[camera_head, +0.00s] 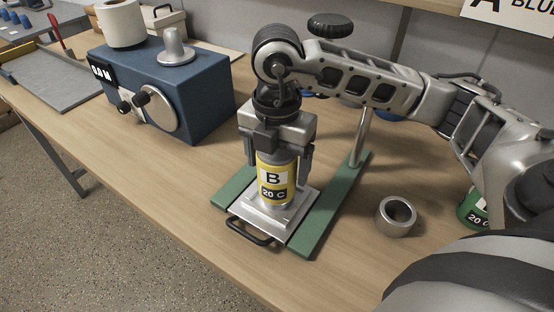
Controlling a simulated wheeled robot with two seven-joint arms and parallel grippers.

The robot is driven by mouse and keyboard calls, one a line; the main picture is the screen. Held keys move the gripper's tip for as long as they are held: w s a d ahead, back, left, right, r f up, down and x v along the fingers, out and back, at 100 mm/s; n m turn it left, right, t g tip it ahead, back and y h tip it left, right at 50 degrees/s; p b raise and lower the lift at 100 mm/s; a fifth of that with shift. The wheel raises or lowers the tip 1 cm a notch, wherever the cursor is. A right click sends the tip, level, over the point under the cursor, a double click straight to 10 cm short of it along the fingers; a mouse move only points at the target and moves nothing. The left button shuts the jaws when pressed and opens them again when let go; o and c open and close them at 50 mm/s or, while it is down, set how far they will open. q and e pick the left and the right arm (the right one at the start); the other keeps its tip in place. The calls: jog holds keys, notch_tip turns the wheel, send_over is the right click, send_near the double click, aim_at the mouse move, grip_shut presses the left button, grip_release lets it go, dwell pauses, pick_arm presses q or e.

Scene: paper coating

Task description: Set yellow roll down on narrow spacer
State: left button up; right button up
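The yellow roll (278,186), with a white label "B" and a dark band "20 C", stands upright over the silver plate (300,205) of the green-railed fixture. My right gripper (277,163) comes down from above with one finger on each side of the roll's upper part, and looks shut on it. A pale metal piece shows just under the roll; whether this is the narrow spacer, and whether the roll touches it, I cannot tell. A loose grey metal ring (397,217) lies on the table to the right. My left gripper is not in view.
The green fixture (328,215) has a black front handle (250,232) and an upright post behind. A blue machine (195,90) with knobs stands at back left, a white roll (120,22) on top. A green roll (471,211) is partly hidden at right. The front left table is clear.

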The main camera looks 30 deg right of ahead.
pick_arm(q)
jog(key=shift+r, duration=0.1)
pick_arm(e)
jog(key=shift+o, duration=0.4)
jog(key=shift+r, duration=0.3)
pick_arm(q)
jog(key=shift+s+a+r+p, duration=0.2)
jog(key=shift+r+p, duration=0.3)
jog(key=shift+p, duration=0.75)
pick_arm(e)
notch_tip(320, 180, up, 15)
jog(key=shift+r, duration=0.2)
